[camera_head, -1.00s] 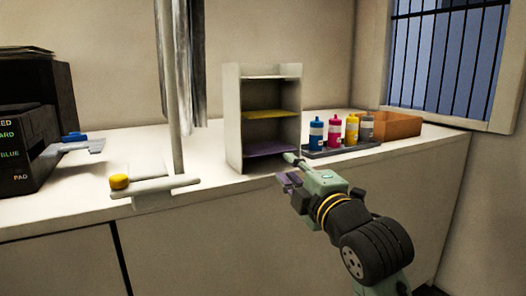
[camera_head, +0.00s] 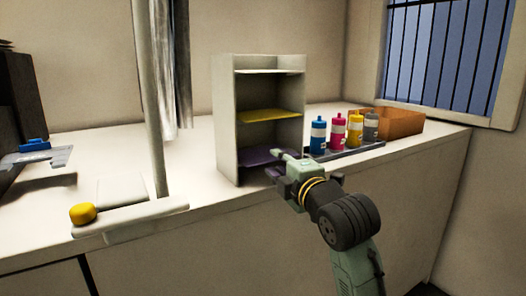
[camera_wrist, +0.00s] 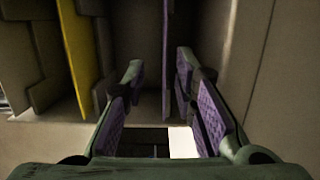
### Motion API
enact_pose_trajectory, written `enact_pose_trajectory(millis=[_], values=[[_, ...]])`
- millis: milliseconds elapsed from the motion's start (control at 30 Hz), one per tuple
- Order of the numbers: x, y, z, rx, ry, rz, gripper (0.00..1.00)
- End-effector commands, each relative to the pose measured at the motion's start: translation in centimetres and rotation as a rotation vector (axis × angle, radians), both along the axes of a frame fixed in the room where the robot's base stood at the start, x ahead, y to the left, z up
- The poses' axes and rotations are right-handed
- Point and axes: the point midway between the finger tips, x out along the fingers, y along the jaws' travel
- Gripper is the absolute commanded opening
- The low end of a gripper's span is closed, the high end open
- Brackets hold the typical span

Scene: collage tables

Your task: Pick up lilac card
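The lilac card (camera_head: 256,157) lies flat on the lowest level of a pale upright shelf unit (camera_head: 227,115). My gripper (camera_head: 278,164) is at the front of that level, turned so one finger is above the other. In the wrist view my gripper (camera_wrist: 159,90) is open, with purple pads on both fingers. A thin upright purplish strip, likely the lilac card (camera_wrist: 165,60) seen edge-on, shows between the fingers. I cannot tell whether either finger touches it.
A yellow card (camera_head: 268,115) lies on the level above; it also shows in the wrist view (camera_wrist: 76,55). Several bottles (camera_head: 337,134) stand on a dark tray right of the unit, before a brown box (camera_head: 400,122). A stand with a yellow knob (camera_head: 83,213) is at left.

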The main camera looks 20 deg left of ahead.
Motion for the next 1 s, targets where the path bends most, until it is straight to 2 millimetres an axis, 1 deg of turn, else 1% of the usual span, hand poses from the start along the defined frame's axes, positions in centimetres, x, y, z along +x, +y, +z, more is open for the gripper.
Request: enact_pose_trajectory(millis=[167,300,433,567,733,767,1000], values=[[0.9,1.1,0.0,0.000,0.003,0.002,0.26],[2.3,2.7,-0.2,0.000,0.004,0.003,0.26],[3.5,3.8,-0.4,0.000,0.001,0.001,0.26],[4.0,4.2,-0.5,-0.001,0.000,-0.001,0.26],[4.0,4.2,-0.6,-0.001,-0.001,-0.001,0.26],[4.0,4.2,-0.6,-0.001,-0.001,-0.001,0.25],[4.0,4.2,-0.6,0.000,0.000,-0.001,0.09]])
